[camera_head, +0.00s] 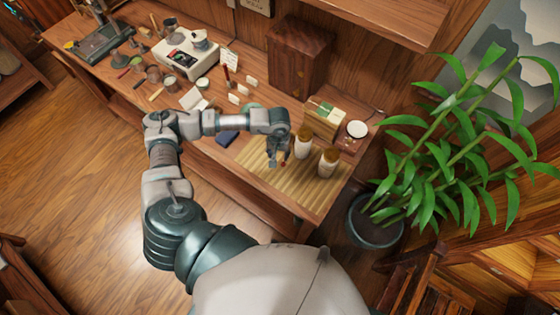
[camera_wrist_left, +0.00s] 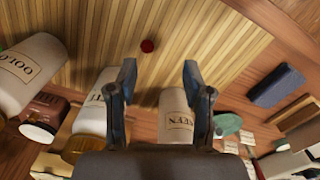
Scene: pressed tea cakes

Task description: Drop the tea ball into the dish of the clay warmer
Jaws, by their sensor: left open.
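A small dark red ball (camera_wrist_left: 148,46), which I take as the tea ball, lies on the slatted bamboo mat (camera_wrist_left: 240,70) in the left wrist view. In the head view my left gripper (camera_head: 278,158) is low over the mat, left of the canisters. The clay warmer seems to be the reddish-brown piece with a white dish (camera_head: 357,128) at the table's right end; it also shows in the wrist view (camera_wrist_left: 40,118). My right gripper is out of view.
Pale labelled canisters (camera_head: 303,143) (camera_head: 328,163) stand on the mat close to the gripper, between it and the warmer. A green-and-tan box (camera_head: 324,118) is behind them. A dark blue block (camera_head: 228,138) lies left of the mat. A potted plant (camera_head: 375,222) stands right of the table.

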